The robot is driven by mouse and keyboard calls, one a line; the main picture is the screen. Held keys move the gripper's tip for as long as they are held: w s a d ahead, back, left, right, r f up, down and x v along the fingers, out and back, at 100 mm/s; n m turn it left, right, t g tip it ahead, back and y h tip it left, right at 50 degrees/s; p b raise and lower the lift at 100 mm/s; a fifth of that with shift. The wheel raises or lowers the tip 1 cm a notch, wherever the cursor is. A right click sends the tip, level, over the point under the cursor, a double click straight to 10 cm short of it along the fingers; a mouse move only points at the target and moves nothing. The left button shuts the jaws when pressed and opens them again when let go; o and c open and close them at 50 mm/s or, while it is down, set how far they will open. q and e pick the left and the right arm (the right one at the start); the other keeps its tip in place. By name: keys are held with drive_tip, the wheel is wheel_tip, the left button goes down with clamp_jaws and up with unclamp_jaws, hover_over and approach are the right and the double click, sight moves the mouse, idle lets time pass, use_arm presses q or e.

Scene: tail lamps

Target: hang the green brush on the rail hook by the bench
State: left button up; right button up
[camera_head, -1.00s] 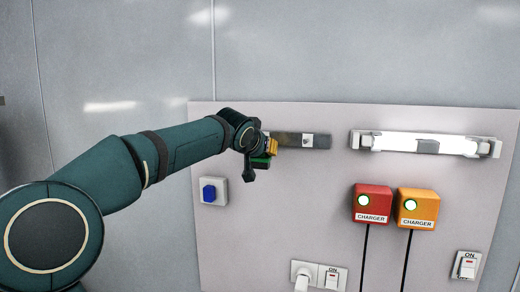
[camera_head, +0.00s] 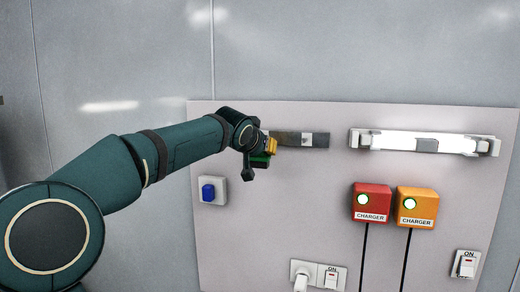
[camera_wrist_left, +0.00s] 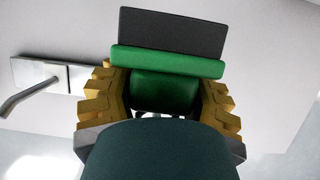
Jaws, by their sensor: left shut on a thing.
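The green brush (camera_wrist_left: 165,62) is between the yellow fingers of my left gripper (camera_wrist_left: 163,92) in the left wrist view, with its dark grey part (camera_wrist_left: 170,30) beyond the green. My left gripper (camera_head: 269,148) is shut on it. In the head view, only a little of the green brush (camera_head: 260,160) shows under the gripper, close to the left part of the dark rail (camera_head: 318,140). A bent metal hook (camera_wrist_left: 30,94) on a plate (camera_wrist_left: 62,76) is left of the brush in the wrist view, apart from it. My right gripper is in neither view.
A pale wall panel carries a white lamp bar (camera_head: 425,144) right of the rail. Red (camera_head: 372,203) and orange (camera_head: 417,207) chargers with hanging cables are below it. A blue switch (camera_head: 209,191) is below my left forearm. Sockets (camera_head: 318,275) line the bottom.

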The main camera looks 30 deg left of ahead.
use_arm(q)
drive_tip(key=shift+w, duration=0.2)
drive_tip(key=shift+w+a+p, duration=0.15)
drive_tip(key=shift+w+p, duration=0.2)
drive_tip(key=shift+w, duration=0.1)
drive_tip(key=shift+f, duration=0.15)
drive_tip(key=shift+f+b, duration=0.45)
drive_tip(key=shift+b, duration=0.2)
drive_tip(key=shift+f, duration=0.3)
drive_tip(key=o, duration=1.3)
drive_tip(key=shift+s, duration=0.1)
drive_tip(key=shift+o, duration=0.3)
drive_tip(key=shift+s+r, duration=0.15)
drive_tip(key=shift+r, duration=0.05)
